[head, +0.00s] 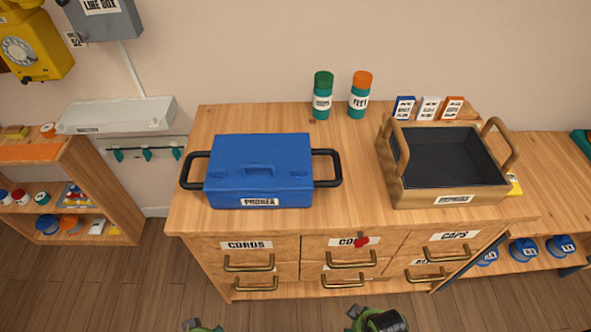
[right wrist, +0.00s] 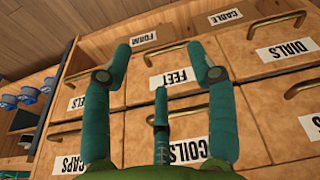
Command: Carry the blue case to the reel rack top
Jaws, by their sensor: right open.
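The blue case (head: 258,170), labelled as a phone case, sits closed on the wooden drawer cabinet top (head: 345,185). A black handle sticks out on each side. The reel rack (head: 560,180) stands at the right, with a low wooden top and blue reels below. My right gripper (head: 378,319) is at the bottom edge of the head view, in front of the cabinet and apart from the case. In the right wrist view my right gripper (right wrist: 160,62) is open and empty, facing the drawer fronts. Only a bit of my left gripper (head: 203,325) shows; its fingers are hidden.
A wooden tray (head: 398,188) with handles stands right of the case. Two bottles (head: 322,95) (head: 360,95) and small boxes (head: 428,107) stand at the back. A red knob (head: 362,240) sits on a drawer front. Shelves (head: 110,200) are at left. The rack top's visible middle is clear.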

